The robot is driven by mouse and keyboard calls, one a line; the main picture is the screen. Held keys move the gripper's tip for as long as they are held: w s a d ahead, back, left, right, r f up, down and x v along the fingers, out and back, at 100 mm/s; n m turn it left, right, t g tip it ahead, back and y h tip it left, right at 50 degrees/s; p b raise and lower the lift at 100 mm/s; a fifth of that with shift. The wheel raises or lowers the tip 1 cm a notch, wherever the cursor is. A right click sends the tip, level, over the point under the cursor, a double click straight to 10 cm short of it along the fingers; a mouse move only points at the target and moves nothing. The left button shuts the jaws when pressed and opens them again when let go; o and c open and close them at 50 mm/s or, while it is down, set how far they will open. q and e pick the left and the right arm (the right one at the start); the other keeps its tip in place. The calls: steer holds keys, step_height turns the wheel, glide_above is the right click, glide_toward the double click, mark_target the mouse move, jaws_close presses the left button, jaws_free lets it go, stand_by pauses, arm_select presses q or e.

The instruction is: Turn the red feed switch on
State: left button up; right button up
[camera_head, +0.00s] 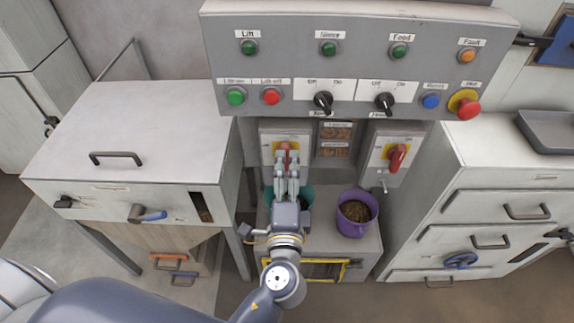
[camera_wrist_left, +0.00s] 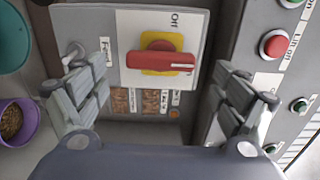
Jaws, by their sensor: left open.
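A red rotary switch handle (camera_wrist_left: 160,61) sits on a yellow plate (camera_wrist_left: 177,42) on a white panel in the left wrist view. The handle lies level there, with a white line at its right end. An "Off" label shows above. In the head view this switch (camera_head: 286,147) is on the left box and partly covered by my left gripper (camera_head: 287,158). The left gripper's fingers (camera_wrist_left: 164,100) are open and empty, spread wide near the panel. Contact with the handle cannot be told. A second red switch (camera_head: 397,157) is on the right box. My right gripper is not in view.
A purple bucket with pellets (camera_head: 354,228) stands on the ledge, right of my left gripper. A teal bucket (camera_head: 306,196) is partly hidden behind it. The control panel (camera_head: 372,55) with buttons and knobs overhangs the switch boxes. A white cabinet (camera_head: 130,130) stands left, drawers (camera_head: 490,190) right.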

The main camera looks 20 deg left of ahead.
arm_select(q)
steer(key=v, duration=0.9)
steer(key=shift+s, duration=0.35)
steer(key=shift+r, duration=0.1)
steer(key=s+f+g+h, duration=0.2)
steer(key=s+f+g, duration=0.15)
steer(key=f, duration=1.45)
steer(key=s+f+g+h, duration=0.2)
steer(key=f+g, duration=0.3)
steer(key=f, duration=1.3)
steer(key=s+a+f+n+g, duration=0.4)
steer(key=s+a+f+n, duration=0.2)
steer(key=s+f, duration=0.4)
steer(key=s+a+f+n+g+h, duration=0.1)
steer(key=s+a+f+n+g, duration=0.3)
steer(key=s+f, duration=0.7)
steer(key=s+a+n, duration=0.2)
steer(key=s, duration=0.2)
steer(key=shift+a+f+n, duration=0.2)
steer(key=shift+f+n, duration=0.05)
steer(key=shift+n, duration=0.05)
